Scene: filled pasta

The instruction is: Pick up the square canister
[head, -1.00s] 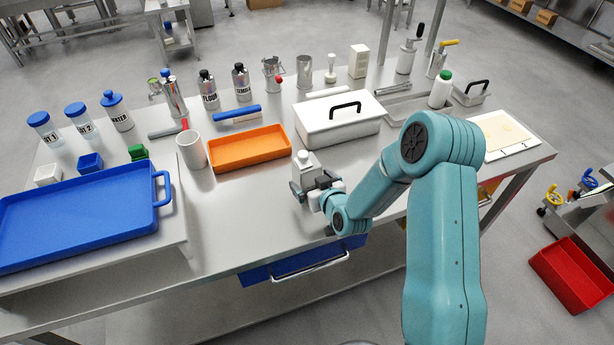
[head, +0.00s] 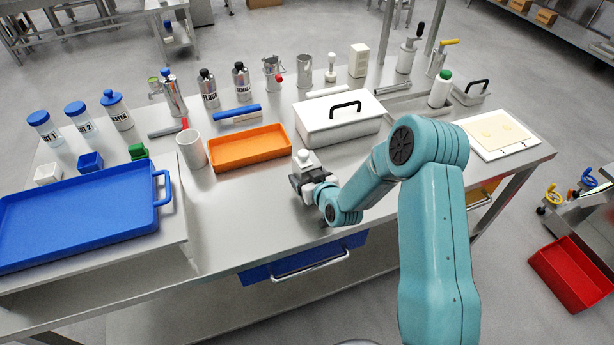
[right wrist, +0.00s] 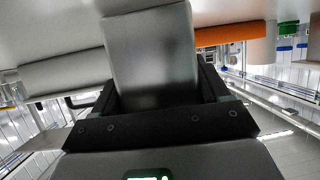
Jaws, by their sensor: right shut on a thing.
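The square canister (head: 306,160) is a pale grey, box-shaped container with a small round knob on top. In the head view it is upright in front of the white lidded box, to the right of the orange tray. My right gripper (head: 310,180) is shut on its lower part. In the right wrist view the canister (right wrist: 152,58) fills the space between the two dark fingers of the gripper (right wrist: 155,95). Whether its base touches the table cannot be told. My left gripper is not in view.
The orange tray (head: 233,153) and white lidded box (head: 345,131) are close behind the canister. Bare table (head: 235,215) shows in front and left of the gripper.

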